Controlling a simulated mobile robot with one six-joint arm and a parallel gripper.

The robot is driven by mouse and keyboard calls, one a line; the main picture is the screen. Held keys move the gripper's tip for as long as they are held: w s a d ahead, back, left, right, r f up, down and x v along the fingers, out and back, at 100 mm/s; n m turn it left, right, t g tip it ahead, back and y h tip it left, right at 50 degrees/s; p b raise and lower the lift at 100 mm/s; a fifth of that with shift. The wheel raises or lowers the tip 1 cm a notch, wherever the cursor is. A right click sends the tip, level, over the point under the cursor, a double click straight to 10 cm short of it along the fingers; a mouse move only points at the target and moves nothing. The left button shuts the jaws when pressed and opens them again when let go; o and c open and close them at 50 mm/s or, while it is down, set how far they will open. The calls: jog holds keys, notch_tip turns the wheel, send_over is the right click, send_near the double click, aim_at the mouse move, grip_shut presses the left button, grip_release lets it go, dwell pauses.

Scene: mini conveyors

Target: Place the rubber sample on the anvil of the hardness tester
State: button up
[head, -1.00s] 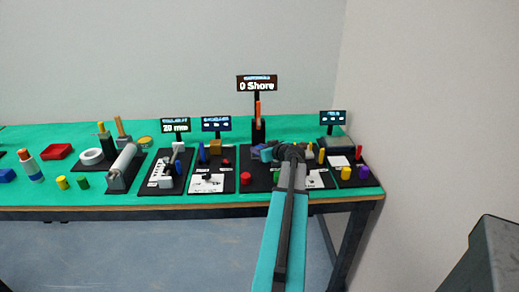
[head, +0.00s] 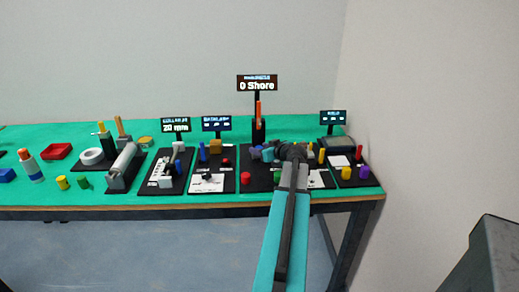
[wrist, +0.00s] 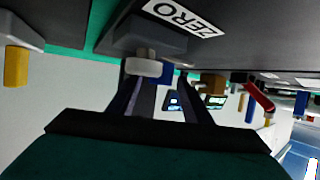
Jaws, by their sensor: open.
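The hardness tester (head: 258,127) is a dark upright unit with an orange-red part, under a sign (head: 257,84) reading 0 Shore. My gripper (head: 262,153) is over the dark base in front of it, and my arm hides part of this area. In the wrist view, which looks upside down, my gripper's (wrist: 160,78) two fingers are apart. A pale, flat rounded piece (wrist: 144,68) shows by the left fingertip, against a grey block (wrist: 150,38); I cannot tell whether it is the rubber sample or touches the finger. I cannot make out the anvil clearly.
A red button (head: 246,176) sits on the base's front left. Other dark stations stand left and right, with a yellow cylinder (head: 345,173) and purple cylinder (head: 363,172) at right. The green table front (head: 230,200) is clear.

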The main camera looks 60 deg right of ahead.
jog(key=b+v, duration=0.1)
jog(key=v, duration=1)
jog(key=shift+a+b, duration=0.1)
jog(key=shift+b, duration=0.2)
dwell(0.3)
